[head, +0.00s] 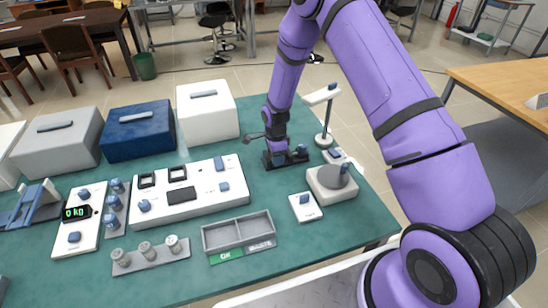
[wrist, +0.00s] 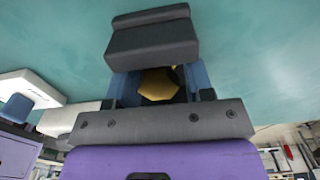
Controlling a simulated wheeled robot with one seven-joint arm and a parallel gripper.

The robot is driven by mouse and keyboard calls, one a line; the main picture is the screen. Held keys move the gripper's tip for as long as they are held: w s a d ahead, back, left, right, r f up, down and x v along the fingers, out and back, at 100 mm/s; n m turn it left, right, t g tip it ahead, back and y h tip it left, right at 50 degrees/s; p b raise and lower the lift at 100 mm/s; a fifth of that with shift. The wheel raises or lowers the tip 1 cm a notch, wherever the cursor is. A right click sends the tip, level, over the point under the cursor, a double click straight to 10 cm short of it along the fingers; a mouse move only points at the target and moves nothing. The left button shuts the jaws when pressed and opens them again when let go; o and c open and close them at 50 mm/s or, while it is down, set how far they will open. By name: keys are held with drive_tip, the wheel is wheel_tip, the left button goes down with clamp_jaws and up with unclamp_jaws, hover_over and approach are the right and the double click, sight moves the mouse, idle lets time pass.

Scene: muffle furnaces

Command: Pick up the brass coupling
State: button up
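The brass coupling (wrist: 158,84) shows in the wrist view as a gold, angular piece between the two blue fingers of my gripper (wrist: 162,80). Its far part is hidden behind a dark grey stepped block (wrist: 152,40). I cannot tell whether both fingers press on it. In the head view my gripper (head: 278,157) is low, pointing down at a small dark stand (head: 271,165) on the green table. The coupling is not discernible in the head view, where the gripper and arm cover that spot.
On the green table (head: 180,262), a white panel (head: 205,200) and a grey two-part tray (head: 239,232) lie left and in front of my gripper. A round-plated white device (head: 318,184) and a lamp-like stand (head: 324,138) are close on the right. White and blue boxes (head: 138,130) line the back left.

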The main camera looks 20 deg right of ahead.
drive_tip(key=c, duration=0.7)
